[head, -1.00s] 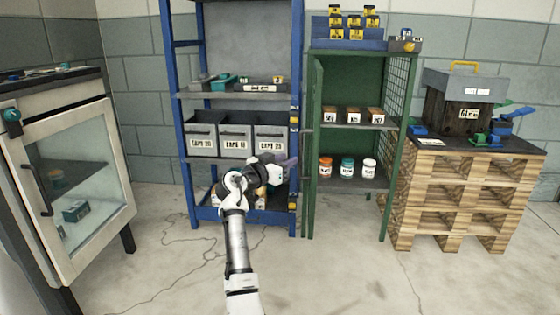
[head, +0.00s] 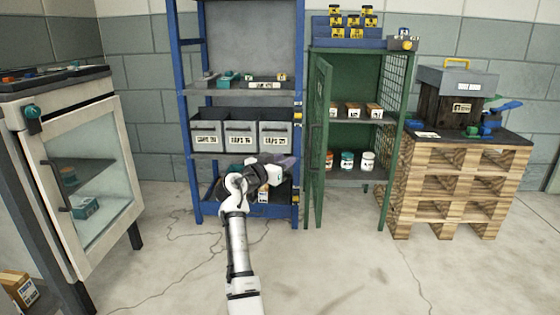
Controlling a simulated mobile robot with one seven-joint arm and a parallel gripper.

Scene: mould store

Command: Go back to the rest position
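My arm reaches up from the bottom middle of the head view, bent at its elbow. My gripper (head: 286,161) is at its end, pointing right and away, in front of the lower part of the blue shelf rack (head: 185,120). A dark purple-grey piece shows at its tip. The gripper is too small and too turned to tell whether its fingers are open or shut, or whether it holds anything. The arm and gripper hide part of the rack's bottom shelf, where a white-labelled item (head: 263,194) shows beside the arm.
A glass-fronted cabinet (head: 85,110) stands at left, a cardboard box (head: 18,288) low beside it. The green locker (head: 318,140) has its door open, jars inside. A pallet stack (head: 455,190) with a grey-lidded box (head: 458,80) stands right. The front floor is clear.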

